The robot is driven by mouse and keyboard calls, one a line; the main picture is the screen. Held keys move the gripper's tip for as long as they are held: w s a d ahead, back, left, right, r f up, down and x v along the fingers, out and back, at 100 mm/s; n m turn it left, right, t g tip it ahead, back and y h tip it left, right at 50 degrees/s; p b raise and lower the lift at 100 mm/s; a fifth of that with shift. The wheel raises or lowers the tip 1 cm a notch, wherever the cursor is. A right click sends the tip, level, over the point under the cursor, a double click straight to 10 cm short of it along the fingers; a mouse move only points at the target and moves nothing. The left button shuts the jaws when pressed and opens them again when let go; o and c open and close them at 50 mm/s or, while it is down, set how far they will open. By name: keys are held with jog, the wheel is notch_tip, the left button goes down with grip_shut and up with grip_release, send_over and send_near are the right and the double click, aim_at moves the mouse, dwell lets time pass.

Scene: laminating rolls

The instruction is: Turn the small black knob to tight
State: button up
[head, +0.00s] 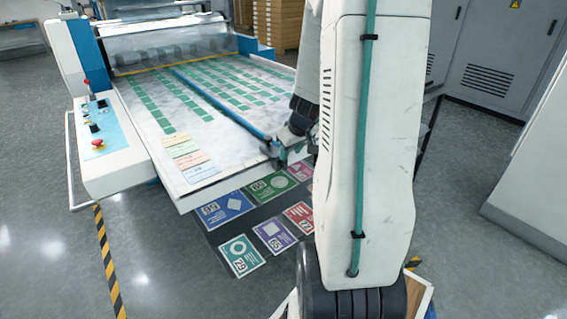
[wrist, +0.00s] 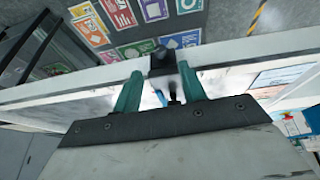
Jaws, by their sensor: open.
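The small black knob (wrist: 162,60) appears as a dark block-like piece at the table's front edge in the wrist view. A thin dark stem shows just below it. Whether the block or the stem is the turning part, I cannot tell. My gripper (wrist: 160,72) is open, its two teal fingers on either side of the dark piece, close to it; contact is not clear. In the head view my gripper (head: 281,152) is at the table's front edge, by the near end of the blue rail (head: 222,103). The knob is hidden or too small there.
The white machine table (head: 225,182) carries rows of green cards and several pastel sheets. A control panel (head: 98,130) with red buttons stands at its left. Colourful posters on a dark mat (head: 260,212) lie below the front edge. Grey cabinets (head: 492,60) stand at right.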

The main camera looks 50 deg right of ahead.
aim_at(286, 165)
jog(key=x, duration=0.7)
jog(key=shift+f, duration=0.1)
grip_shut()
